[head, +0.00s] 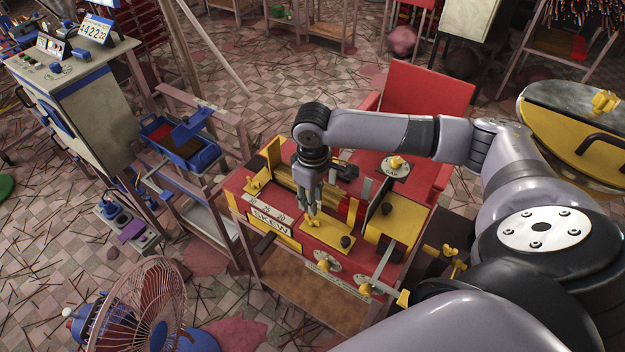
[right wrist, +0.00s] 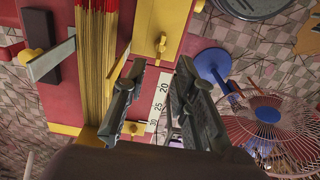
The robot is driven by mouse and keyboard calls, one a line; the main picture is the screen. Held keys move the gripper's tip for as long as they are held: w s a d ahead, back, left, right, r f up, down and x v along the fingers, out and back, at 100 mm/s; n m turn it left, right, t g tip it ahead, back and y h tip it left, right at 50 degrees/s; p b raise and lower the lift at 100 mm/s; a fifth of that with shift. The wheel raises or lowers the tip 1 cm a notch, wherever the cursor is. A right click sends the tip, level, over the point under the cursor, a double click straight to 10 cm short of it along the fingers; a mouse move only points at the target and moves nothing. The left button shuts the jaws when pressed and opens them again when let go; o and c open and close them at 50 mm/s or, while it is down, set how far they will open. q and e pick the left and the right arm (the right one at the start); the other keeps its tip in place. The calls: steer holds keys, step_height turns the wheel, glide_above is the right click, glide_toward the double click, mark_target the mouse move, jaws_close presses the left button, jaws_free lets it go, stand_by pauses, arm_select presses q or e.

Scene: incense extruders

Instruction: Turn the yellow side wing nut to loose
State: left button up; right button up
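A small yellow wing nut (right wrist: 162,43) stands on a yellow plate just beyond the gap between the fingertips. The fingers appear clear of it. In the head view the fingers partly hide this spot. My left gripper is not in view.
Another yellow knob (head: 397,162) sits on a round dial, and one more (head: 365,289) is at the machine's front. A fan (head: 137,308) stands front left.

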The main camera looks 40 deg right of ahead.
mark_target(312, 217)
step_height(312, 217, down, 8)
steer(key=shift+r+p, duration=0.25)
steer(key=shift+p, duration=0.2)
steer(key=shift+c, duration=0.3)
jaws_close()
